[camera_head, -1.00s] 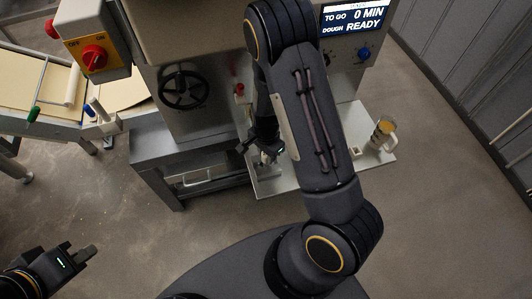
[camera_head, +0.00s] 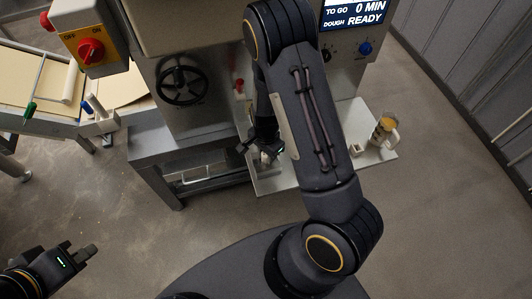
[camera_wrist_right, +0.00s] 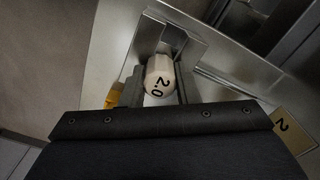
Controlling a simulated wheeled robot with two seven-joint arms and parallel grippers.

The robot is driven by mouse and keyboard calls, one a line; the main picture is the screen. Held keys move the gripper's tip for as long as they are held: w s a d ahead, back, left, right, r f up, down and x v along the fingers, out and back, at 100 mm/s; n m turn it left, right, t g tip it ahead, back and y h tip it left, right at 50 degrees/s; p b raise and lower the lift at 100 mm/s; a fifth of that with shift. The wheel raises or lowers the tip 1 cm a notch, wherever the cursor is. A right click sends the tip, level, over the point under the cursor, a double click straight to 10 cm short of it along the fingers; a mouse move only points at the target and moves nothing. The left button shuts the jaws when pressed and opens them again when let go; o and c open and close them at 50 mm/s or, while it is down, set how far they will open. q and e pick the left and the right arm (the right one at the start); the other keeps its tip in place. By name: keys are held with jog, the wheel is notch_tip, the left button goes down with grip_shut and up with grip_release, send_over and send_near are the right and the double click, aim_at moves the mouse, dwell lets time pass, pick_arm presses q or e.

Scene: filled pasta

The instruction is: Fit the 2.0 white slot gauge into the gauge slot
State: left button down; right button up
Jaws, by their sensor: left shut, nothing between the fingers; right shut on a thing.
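The 2.0 white slot gauge (camera_wrist_right: 158,78) sits between the fingers of my right gripper (camera_wrist_right: 160,92), with its marked rounded end facing the wrist camera. Right behind it in that view is a grey metal bracket (camera_wrist_right: 184,42); I cannot tell whether the gauge is inside a slot there. In the head view my right gripper (camera_head: 266,152) is low at the machine's front, over the left part of a pale shelf, and the gauge is hardly visible there. My left gripper (camera_head: 84,252) is shut and empty at the lower left, away from the machine.
The machine has a black handwheel (camera_head: 183,82) and a red switch (camera_head: 90,51). A tan tag (camera_wrist_right: 294,130) shows at right in the wrist view. Floor at lower left is clear.

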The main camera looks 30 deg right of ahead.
dwell(0.7)
jog(key=o, duration=1.3)
jog(key=shift+r, duration=0.1)
notch_tip(320, 180, up, 7)
jog(key=p, duration=0.6)
dwell(0.4)
notch_tip(320, 180, up, 8)
jog(key=shift+f, duration=0.2)
dwell(0.3)
